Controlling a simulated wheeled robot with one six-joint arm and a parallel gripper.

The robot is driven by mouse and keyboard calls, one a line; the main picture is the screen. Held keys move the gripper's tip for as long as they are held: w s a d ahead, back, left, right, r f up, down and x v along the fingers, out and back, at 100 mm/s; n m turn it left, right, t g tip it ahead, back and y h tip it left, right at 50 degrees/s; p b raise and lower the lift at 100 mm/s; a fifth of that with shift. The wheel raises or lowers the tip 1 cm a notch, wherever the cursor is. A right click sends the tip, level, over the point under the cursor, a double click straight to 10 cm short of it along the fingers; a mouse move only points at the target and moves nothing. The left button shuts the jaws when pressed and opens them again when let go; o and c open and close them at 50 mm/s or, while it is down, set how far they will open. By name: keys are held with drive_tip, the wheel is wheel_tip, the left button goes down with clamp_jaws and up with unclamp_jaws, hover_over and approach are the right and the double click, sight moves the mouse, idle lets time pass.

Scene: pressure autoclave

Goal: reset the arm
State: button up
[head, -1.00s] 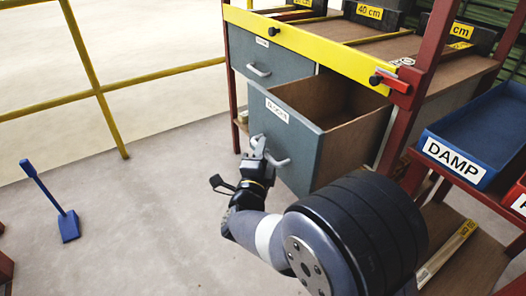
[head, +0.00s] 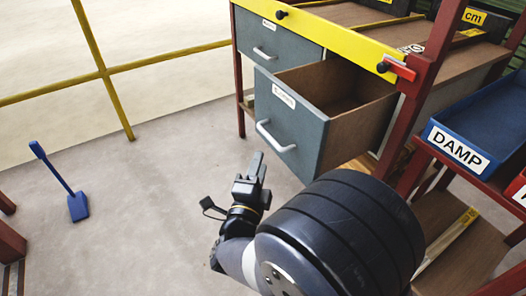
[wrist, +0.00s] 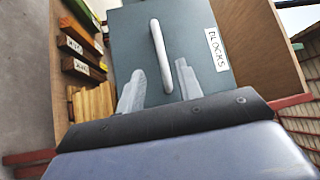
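My gripper (head: 257,166) is below and in front of the open grey drawer (head: 290,120), clear of its pale bar handle (head: 274,138). The handle (wrist: 158,45) lies ahead of the fingers, on the drawer front. The label on that front reads BLOCKS (wrist: 216,50). The drawer is pulled well out of the bench, and the part of its inside that shows looks bare.
A shut grey drawer (head: 268,43) sits to the left of the open one. A red post (head: 425,95) and a blue DAMP tray (head: 490,120) stand to the right. Labelled wooden pieces (wrist: 80,67) show in the wrist view. The floor (head: 150,200) to the left is mostly clear; a blue shovel-like tool (head: 77,205) stands there.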

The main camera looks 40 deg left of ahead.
sight(269, 134)
drive_tip(key=shift+s+d+f, duration=0.1)
drive_tip(key=shift+s+d, duration=0.1)
drive_tip(key=shift+s, duration=0.1)
drive_tip(key=b+x, duration=0.1)
drive_tip(key=x, duration=0.9)
drive_tip(key=shift+w+a, duration=0.15)
drive_tip(key=shift+w, duration=0.4)
drive_tip(key=shift+b, duration=0.3)
